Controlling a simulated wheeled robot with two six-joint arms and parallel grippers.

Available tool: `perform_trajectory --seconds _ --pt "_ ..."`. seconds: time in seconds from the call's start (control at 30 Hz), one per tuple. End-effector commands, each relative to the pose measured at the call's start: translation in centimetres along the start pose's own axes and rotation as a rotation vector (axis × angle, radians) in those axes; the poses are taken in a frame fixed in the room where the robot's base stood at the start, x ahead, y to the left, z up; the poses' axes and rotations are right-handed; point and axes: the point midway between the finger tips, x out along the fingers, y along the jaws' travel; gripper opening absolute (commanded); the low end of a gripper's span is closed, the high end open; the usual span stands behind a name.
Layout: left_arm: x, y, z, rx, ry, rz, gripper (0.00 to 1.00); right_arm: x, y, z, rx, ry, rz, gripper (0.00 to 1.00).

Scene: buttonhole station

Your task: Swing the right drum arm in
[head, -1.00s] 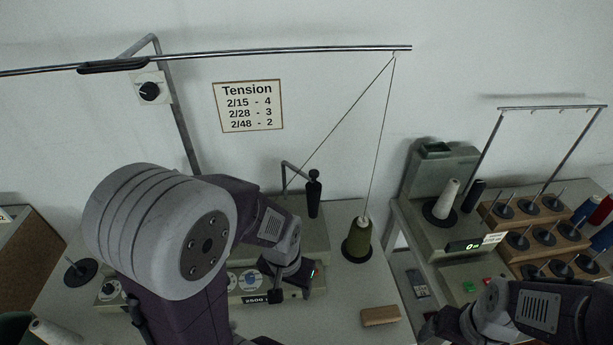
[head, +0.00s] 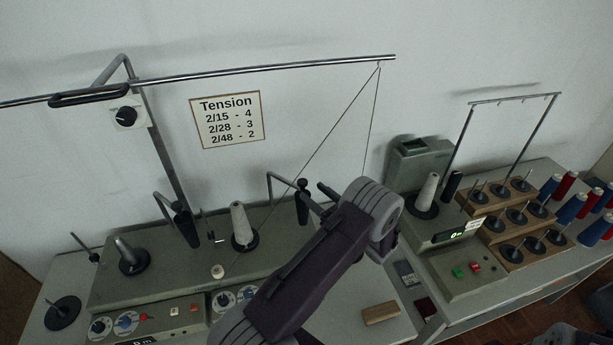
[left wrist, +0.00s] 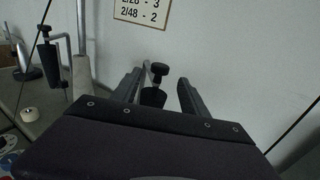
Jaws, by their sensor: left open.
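The right drum arm is a bent grey rod with a black drum and knob (head: 303,203), standing at the right end of the winder. In the left wrist view its black drum (left wrist: 153,97) shows between the fingers, closer to the left one; I cannot tell whether they touch. My left gripper (head: 318,199) is open and reaches it from the right. It also shows in the left wrist view (left wrist: 161,88). The left drum arm (head: 180,222) stands farther left, with its black drum tilted.
A white cone (head: 240,224) stands on the winder (head: 170,280) left of the right drum arm. A thread runs from the overhead rail (head: 270,70) down near that arm. A tan block (head: 380,313) lies in front. A second machine (head: 475,280) stands at right.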

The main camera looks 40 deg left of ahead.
Motion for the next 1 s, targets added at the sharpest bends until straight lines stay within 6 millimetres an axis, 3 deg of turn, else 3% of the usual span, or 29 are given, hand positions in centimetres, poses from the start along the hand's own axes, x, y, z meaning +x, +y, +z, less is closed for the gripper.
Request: perform_trajectory --seconds 0.17,0.5,0.63,0.87,0.9,1.0 --pt "1.2 0.0 0.3 -0.003 0.002 0.003 0.52 -0.7 0.0 -0.1 0.000 0.000 0.000 0.85" --pt "7.8 0.1 0.4 -0.004 0.002 0.004 0.52 -3.2 -0.1 -0.3 0.000 0.000 0.000 0.85" --pt "8.9 0.1 0.2 -0.004 0.003 0.002 0.52 -3.4 -0.1 -0.4 0.000 0.000 0.000 0.85" --pt "9.1 0.0 0.1 -0.004 0.003 0.001 0.52 -3.4 -0.1 -0.3 0.000 0.000 0.000 0.85" --pt "9.1 0.0 0.1 -0.004 0.003 0.001 0.49 -3.4 -0.1 -0.3 0.000 0.000 0.000 0.85" --pt "9.1 0.0 0.1 -0.004 0.003 0.001 0.21 -3.4 -0.1 -0.3 0.000 0.000 0.000 0.85"
